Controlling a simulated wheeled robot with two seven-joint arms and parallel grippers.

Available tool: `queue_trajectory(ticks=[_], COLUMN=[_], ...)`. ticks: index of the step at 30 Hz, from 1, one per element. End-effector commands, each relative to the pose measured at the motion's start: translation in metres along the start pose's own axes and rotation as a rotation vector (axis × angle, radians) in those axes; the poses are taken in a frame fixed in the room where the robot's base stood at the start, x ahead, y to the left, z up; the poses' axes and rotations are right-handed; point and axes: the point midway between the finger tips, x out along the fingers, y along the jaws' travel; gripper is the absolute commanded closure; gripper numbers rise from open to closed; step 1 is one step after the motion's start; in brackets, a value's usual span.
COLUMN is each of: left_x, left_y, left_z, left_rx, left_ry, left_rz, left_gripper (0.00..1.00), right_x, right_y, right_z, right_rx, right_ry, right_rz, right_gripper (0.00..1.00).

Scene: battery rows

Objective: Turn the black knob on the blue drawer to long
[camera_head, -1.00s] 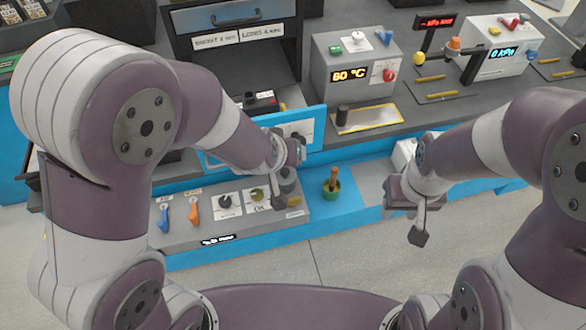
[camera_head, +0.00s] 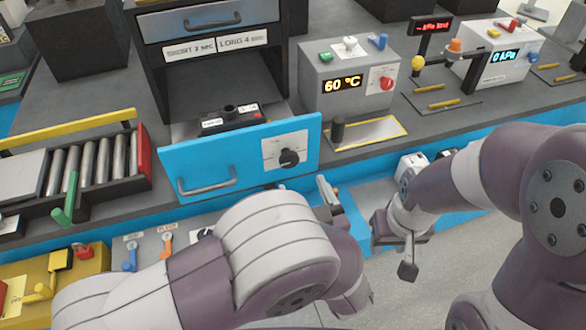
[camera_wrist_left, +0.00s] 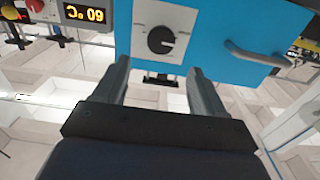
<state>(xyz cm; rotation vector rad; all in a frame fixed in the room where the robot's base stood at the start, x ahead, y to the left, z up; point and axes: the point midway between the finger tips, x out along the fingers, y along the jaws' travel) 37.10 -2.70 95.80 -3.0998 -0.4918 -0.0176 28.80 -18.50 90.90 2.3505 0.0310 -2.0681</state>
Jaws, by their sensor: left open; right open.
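The blue drawer (camera_head: 240,160) is pulled out below the dark cabinet, with a grey handle on its front. The black knob (camera_head: 288,158) sits on a white plate at the right side of the drawer front. In the left wrist view the knob (camera_wrist_left: 161,40) is ahead of my open fingers, apart from them. My left gripper (camera_wrist_left: 155,75) is open and empty, below and in front of the drawer; in the head view it (camera_head: 326,190) is partly hidden by its arm. My right gripper (camera_head: 405,255) is empty, low at the right.
Labels reading short 2 sec and long 4 sec (camera_head: 217,48) are on the cabinet. A grey box showing 60 °C (camera_head: 343,85) stands right of the drawer. A rack of metal cylinders (camera_head: 95,165) stands at the left, above levers and a yellow box.

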Motion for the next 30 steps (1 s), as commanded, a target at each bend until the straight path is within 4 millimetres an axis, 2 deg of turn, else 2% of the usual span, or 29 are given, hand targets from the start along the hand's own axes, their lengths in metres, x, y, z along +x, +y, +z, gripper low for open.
queue_trajectory(ticks=[1,3,7,12,19,20,24,25,30], left_x=[0.015,0.031,0.053,0.064,0.065,0.065,0.065,0.065,0.065], left_y=[-0.002,-0.001,-0.001,0.000,0.000,0.000,0.000,0.000,0.000], left_z=[0.003,0.003,0.002,0.001,0.000,0.000,0.000,0.000,0.000], left_rx=[-0.003,-0.002,-0.003,-0.001,-0.001,-0.001,-0.001,-0.001,0.003], left_ry=[0.000,0.000,-0.001,-0.002,-0.002,-0.002,-0.002,-0.002,-0.002], left_rz=[-0.008,-0.006,-0.003,0.000,0.001,0.001,0.001,0.001,0.001], left_gripper=[0.29,0.29,0.29,0.29,0.29,0.33,0.78,0.84,0.84], right_x=[0.006,0.009,0.013,0.014,0.013,0.013,0.013,0.013,0.012], right_y=[0.000,0.000,0.000,0.000,0.000,0.000,0.000,0.000,0.000], right_z=[0.001,0.001,0.001,0.001,0.001,0.001,0.001,0.001,0.001], right_rx=[0.000,0.000,0.000,0.000,0.000,0.000,0.000,0.000,0.000], right_ry=[0.000,0.000,0.000,0.000,0.000,0.000,0.000,0.000,0.000], right_rz=[0.000,0.000,0.000,0.000,0.000,0.000,0.000,0.000,0.000], right_gripper=[0.57,0.57,0.57,0.57,0.57,0.57,0.57,0.57,0.57])
